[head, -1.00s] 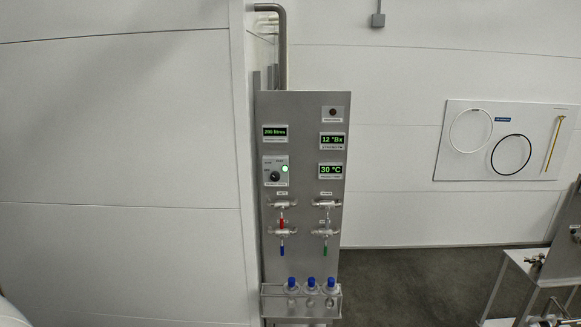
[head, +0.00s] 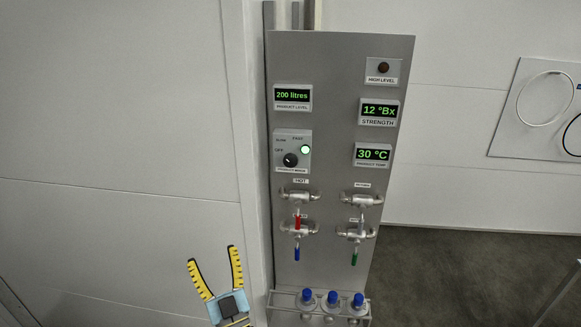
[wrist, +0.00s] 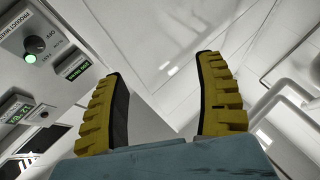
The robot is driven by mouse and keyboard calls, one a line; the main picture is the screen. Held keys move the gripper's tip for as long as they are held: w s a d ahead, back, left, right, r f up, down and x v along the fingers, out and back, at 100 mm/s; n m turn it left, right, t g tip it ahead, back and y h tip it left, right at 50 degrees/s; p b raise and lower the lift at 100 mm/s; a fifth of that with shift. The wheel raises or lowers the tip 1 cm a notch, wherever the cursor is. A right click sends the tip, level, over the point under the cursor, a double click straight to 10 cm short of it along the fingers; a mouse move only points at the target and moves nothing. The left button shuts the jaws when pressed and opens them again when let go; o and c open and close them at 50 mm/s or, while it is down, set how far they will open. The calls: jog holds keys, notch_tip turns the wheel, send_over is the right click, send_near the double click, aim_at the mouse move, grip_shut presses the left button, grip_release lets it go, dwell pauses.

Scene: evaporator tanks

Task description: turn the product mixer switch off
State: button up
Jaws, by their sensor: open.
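The product mixer switch (head: 290,160) is a black rotary knob on a light box at the left of the grey panel (head: 335,150). Slow, fast and off labels stand around it, and a green lamp (head: 305,149) beside it is lit. Which label the knob points at is too small to tell for sure. In the wrist view the knob (wrist: 36,45) shows at the upper left, rotated. My gripper (head: 216,256), with yellow ridged fingers, is open and empty, low and left of the panel, apart from the switch. In the wrist view my gripper (wrist: 160,95) shows nothing between its fingers.
Hot and return valves with red, blue and green handles sit below the switch. A rack (head: 325,305) with several blue-capped bottles (head: 333,298) is at the panel's foot. Displays read 200 litres, 12 °Bx and 30 °C. The white wall (head: 110,130) at left is bare.

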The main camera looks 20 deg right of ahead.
jog(key=w+d+r+m+g+h+b, duration=0.1)
jog(key=w+d+r+h, duration=0.1)
jog(key=w+d, duration=0.15)
jog(key=m+g+h+b, duration=0.4)
jog(key=m+g+h, duration=0.4)
jog(key=m+h, duration=0.1)
send_near(290, 163)
jog(key=shift+p+x, duration=1.55)
jog(key=shift+x, duration=0.85)
jog(key=shift+w+d, duration=0.3)
jog(key=shift+w, duration=0.3)
jog(key=shift+p+x, duration=0.8)
jog(key=shift+x, duration=1.6)
